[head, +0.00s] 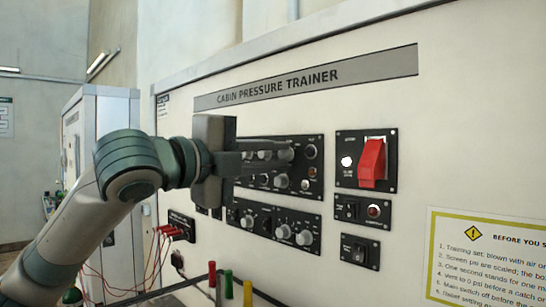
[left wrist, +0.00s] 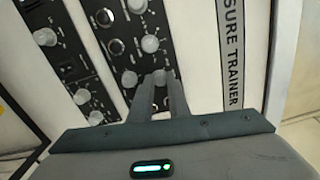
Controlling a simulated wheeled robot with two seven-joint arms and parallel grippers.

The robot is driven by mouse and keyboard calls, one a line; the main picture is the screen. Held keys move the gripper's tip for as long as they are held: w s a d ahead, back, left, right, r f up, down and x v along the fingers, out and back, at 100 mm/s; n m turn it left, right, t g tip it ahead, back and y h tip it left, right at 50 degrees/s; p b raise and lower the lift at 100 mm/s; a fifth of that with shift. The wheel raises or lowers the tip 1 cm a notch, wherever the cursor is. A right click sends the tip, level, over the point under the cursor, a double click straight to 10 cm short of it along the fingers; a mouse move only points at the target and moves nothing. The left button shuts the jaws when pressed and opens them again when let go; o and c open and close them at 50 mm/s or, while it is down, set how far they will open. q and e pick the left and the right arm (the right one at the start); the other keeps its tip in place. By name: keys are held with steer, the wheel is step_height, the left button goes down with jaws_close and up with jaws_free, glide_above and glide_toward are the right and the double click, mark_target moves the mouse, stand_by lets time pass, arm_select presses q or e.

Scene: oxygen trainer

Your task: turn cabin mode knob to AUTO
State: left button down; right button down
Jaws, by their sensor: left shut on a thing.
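The upper black control panel (head: 316,170) on the trainer's face carries several grey knobs and small round fittings. My left gripper (head: 288,150) reaches in from the left, its fingers level across the panel's top row. In the left wrist view the gripper (left wrist: 160,82) is shut on a grey knob (left wrist: 159,76), one fingertip on each side. The fingers hide part of this knob. Its label and pointer cannot be read, so I cannot tell which mode it points to. My right gripper is not in view.
A lower knob panel (head: 275,225) sits beneath. Right of the upper panel is a red guarded switch (head: 372,160), with smaller switch panels below it. Several coloured handles (head: 229,284) stand in front at the bottom. Red cables (head: 165,231) hang at the left.

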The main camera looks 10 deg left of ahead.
arm_select(q)
steer(key=shift+n, duration=0.3)
steer(key=c, duration=1.7)
jaws_free()
steer(key=shift+a, duration=0.1)
steer(key=shift+s+a+f+b, duration=0.1)
steer(key=shift+s+a+b, duration=0.1)
steer(key=shift+s+b, duration=0.15)
steer(key=b+v, duration=0.5)
steer(key=v, duration=1.1)
steer(key=shift+s+a+b, duration=0.15)
steer(key=shift+s+b, duration=0.05)
steer(key=shift+b, duration=0.1)
